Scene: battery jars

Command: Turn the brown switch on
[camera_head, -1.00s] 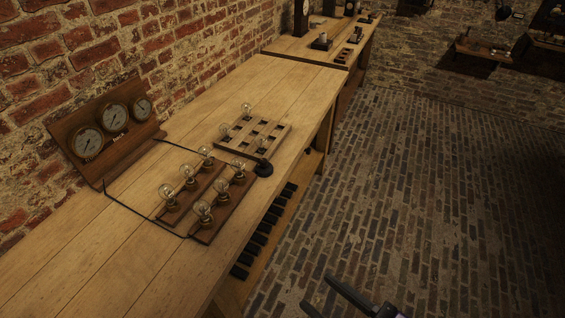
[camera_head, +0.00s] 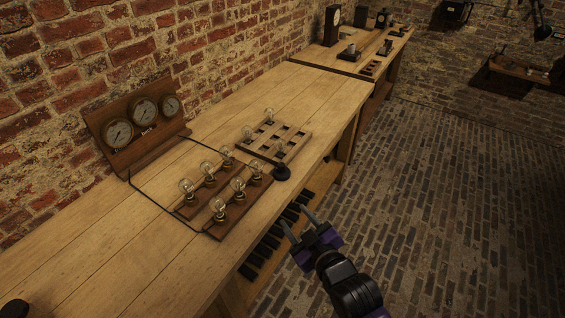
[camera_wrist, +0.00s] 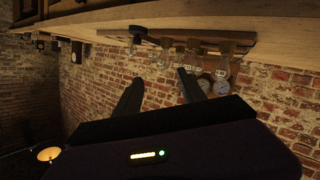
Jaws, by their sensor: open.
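I cannot make out a brown switch for certain in either view. A small black round piece with an upright stub (camera_head: 281,171) stands at the workbench's front edge, beside the right end of the bulb boards. It also seems to show in the wrist view (camera_wrist: 138,32), where the scene is upside down. My gripper (camera_head: 296,217) is open and empty, off the front edge of the bench, nearer the camera than the black piece. Its two fingers (camera_wrist: 160,76) are apart in the wrist view with nothing between them.
Two brown boards with upright glass bulbs (camera_head: 239,185) stand on the workbench (camera_head: 70,245). A slotted wooden rack (camera_head: 290,132) is behind, and a three-gauge panel (camera_head: 118,133) leans at the wall. A dark rounded object (camera_head: 14,308) is at lower left. The brick floor is clear at right.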

